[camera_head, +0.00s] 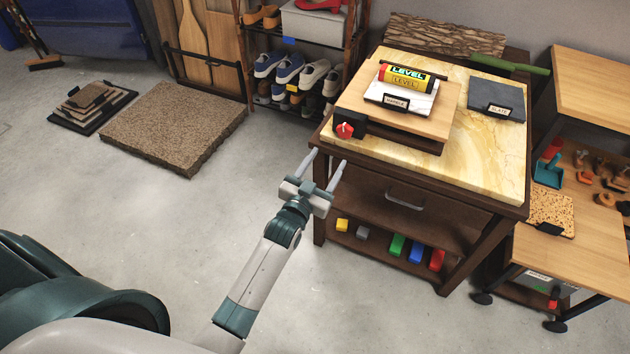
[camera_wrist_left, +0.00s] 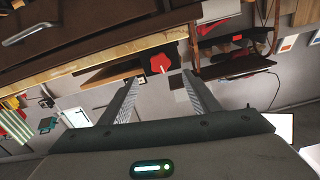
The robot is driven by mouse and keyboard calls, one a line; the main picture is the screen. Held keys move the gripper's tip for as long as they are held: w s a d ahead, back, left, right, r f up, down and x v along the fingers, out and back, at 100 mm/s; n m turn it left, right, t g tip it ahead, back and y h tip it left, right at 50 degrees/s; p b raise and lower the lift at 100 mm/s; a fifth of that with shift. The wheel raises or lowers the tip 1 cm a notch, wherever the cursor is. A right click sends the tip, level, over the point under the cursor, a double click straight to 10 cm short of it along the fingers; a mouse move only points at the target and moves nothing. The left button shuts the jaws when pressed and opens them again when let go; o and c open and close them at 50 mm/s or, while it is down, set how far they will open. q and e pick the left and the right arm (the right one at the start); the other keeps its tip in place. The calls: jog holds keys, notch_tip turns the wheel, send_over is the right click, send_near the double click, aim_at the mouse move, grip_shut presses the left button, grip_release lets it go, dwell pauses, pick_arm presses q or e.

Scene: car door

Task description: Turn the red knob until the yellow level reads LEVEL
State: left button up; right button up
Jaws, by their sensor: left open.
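The red knob (camera_head: 345,130) sits on a black block at the front left corner of a wooden board (camera_head: 440,130) on the marble-topped table. The yellow level (camera_head: 405,77), with red and green parts and LEVEL lettering, lies on a white marble slab (camera_head: 401,100) on that board. Its reading is too small to tell. My left gripper (camera_head: 324,168) is open and empty, in front of and below the knob, apart from it. In the left wrist view the red knob (camera_wrist_left: 161,63) shows between the fingertips (camera_wrist_left: 157,80), farther off. My right gripper is not in view.
A dark slate slab (camera_head: 496,100) lies on the table (camera_head: 490,165) at the right. A shoe rack (camera_head: 305,60) stands close behind and left of the table. A wooden cart (camera_head: 570,245) stands at the right.

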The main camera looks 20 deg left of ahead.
pick_arm(q)
jog(key=s, duration=0.6)
jog(key=shift+s, duration=0.3)
jog(key=shift+a, duration=0.1)
jog(key=s+d+f+g, duration=0.25)
jog(key=s+f, duration=0.25)
jog(key=f, duration=0.7)
jog(key=s+d+f+g, duration=0.1)
jog(key=s+f+g, duration=0.35)
jog(key=f, duration=0.85)
jog(key=s+f+g, duration=0.5)
jog(key=s+f, duration=1.3)
jog(key=s, duration=0.3)
jog(key=shift+d+f+m+h, duration=0.2)
jog(key=shift+d+m+h, duration=0.1)
jog(key=shift+d+h, duration=0.15)
